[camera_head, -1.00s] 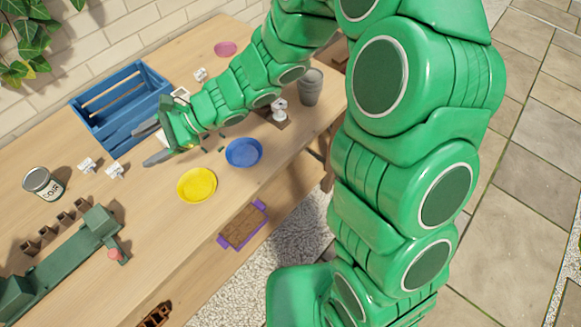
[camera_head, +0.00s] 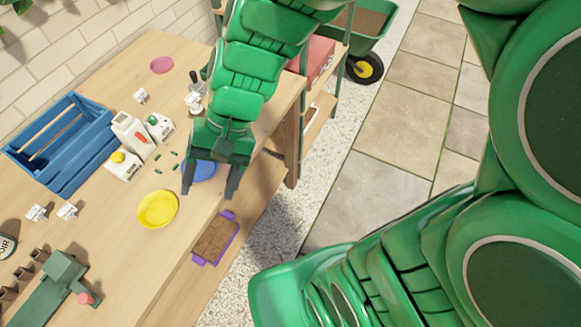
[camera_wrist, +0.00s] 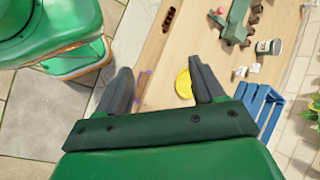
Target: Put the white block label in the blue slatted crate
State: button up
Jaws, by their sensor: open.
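Two small white block labels stand side by side on the table left of the yellow saucer, one (camera_head: 36,212) and another (camera_head: 68,211); they also show in the wrist view (camera_wrist: 240,71). A third small white label (camera_head: 141,96) stands right of the crate. I cannot tell which one the task names. The blue slatted crate (camera_head: 62,150) is at the table's back left; its inside looks empty where visible. It shows in the wrist view (camera_wrist: 262,105). My gripper (camera_head: 210,190) is open and empty over the blue saucer (camera_head: 200,172), near the table's front edge, well right of the labels.
A yellow saucer (camera_head: 158,209) lies left of my gripper. A pink saucer (camera_head: 162,65) is at the back. A green device (camera_head: 55,285) and a can (camera_head: 6,246) are at left. A purple-handled tray (camera_head: 215,238) sits below.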

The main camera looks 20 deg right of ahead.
jog(key=s+d+h, duration=0.2)
jog(key=d, duration=0.4)
jog(key=s+d+r+t+h, duration=0.1)
jog(key=d+h, duration=0.1)
jog(key=d, duration=0.4)
jog(key=s+d+r+n+t+h, duration=0.1)
jog(key=s+d, duration=0.1)
jog(key=d, duration=0.4)
jog(key=shift+s+d+h, duration=0.25)
jog(key=shift+s+h, duration=0.05)
jog(key=shift+h, duration=0.1)
jog(key=shift+s+d+r, duration=0.15)
jog(key=shift+d, duration=0.15)
jog(key=c, duration=0.3)
